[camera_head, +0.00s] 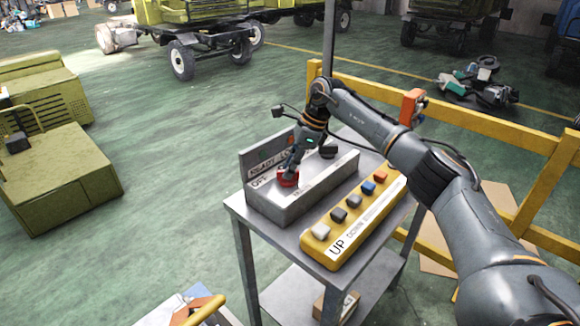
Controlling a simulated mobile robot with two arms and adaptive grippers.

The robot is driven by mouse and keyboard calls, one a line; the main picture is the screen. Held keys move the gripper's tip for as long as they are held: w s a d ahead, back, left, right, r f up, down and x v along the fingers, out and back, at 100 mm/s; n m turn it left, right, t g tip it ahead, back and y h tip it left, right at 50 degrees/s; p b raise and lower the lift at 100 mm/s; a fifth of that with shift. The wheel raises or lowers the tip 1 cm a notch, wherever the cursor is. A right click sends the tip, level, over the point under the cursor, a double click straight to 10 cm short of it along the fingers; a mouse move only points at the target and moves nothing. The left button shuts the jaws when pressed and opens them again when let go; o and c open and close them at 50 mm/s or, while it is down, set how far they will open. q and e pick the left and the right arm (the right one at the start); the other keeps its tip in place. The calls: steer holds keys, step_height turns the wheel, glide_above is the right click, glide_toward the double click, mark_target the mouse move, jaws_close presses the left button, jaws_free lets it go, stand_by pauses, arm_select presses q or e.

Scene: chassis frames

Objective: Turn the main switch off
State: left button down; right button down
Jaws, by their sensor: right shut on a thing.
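A grey control box (318,190) with a raised back panel stands on a metal cart. A red switch (288,177) sits on its top near the left end, beside lettering that is partly hidden. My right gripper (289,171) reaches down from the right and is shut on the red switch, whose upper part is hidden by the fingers. A dark round knob (328,152) sits further right on the same box. My left gripper is not in view.
A yellow pendant (345,232) with several coloured buttons lies in front of the box on the cart (240,207). A yellow railing (480,125) runs behind and right of the cart. Olive machine housings (60,180) stand at left, with open green floor between.

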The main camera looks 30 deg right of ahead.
steer(key=c, duration=1.3)
jaws_free()
steer(key=v, duration=1.2)
steer(key=shift+d, duration=0.1)
